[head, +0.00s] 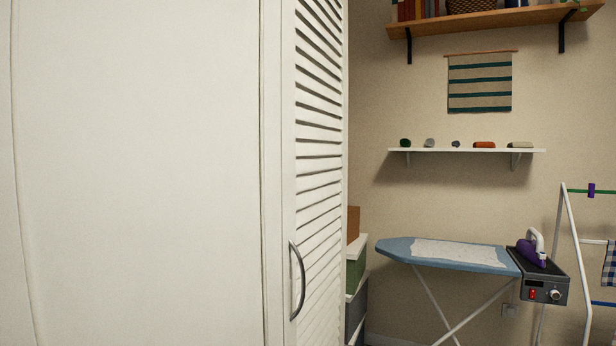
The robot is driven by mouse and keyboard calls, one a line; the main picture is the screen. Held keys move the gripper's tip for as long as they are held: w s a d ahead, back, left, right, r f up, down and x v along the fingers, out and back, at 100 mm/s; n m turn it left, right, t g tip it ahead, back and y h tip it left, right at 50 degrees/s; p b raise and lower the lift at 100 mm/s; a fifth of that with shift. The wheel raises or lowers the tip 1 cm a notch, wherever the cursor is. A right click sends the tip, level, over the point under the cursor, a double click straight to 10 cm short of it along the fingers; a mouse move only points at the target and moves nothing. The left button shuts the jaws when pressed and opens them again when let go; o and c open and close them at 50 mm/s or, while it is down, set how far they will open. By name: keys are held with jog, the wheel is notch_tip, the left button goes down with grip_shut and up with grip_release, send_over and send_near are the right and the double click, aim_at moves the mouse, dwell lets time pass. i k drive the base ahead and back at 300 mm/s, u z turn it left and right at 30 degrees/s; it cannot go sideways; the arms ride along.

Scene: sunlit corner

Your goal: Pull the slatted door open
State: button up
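The white slatted door (316,190) stands just left of the middle in the head view, seen at a steep angle. A curved metal handle (299,281) sits low on its left edge stile. The door looks shut or nearly so against the white frame beside it; the angle makes this hard to tell. The door's lower end is cut off by the picture's edge. My gripper is not in view.
A plain white panel (140,180) fills the left side. Stacked boxes (356,268) stand just right of the door. Further right are a blue ironing board (490,258), a steam iron (533,250) and a drying rack (574,240). Shelves (465,151) hang on the wall.

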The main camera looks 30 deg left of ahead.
aim_at(314, 49)
jog(key=u, duration=0.55)
jog(key=i, duration=0.9)
jog(key=u, duration=0.65)
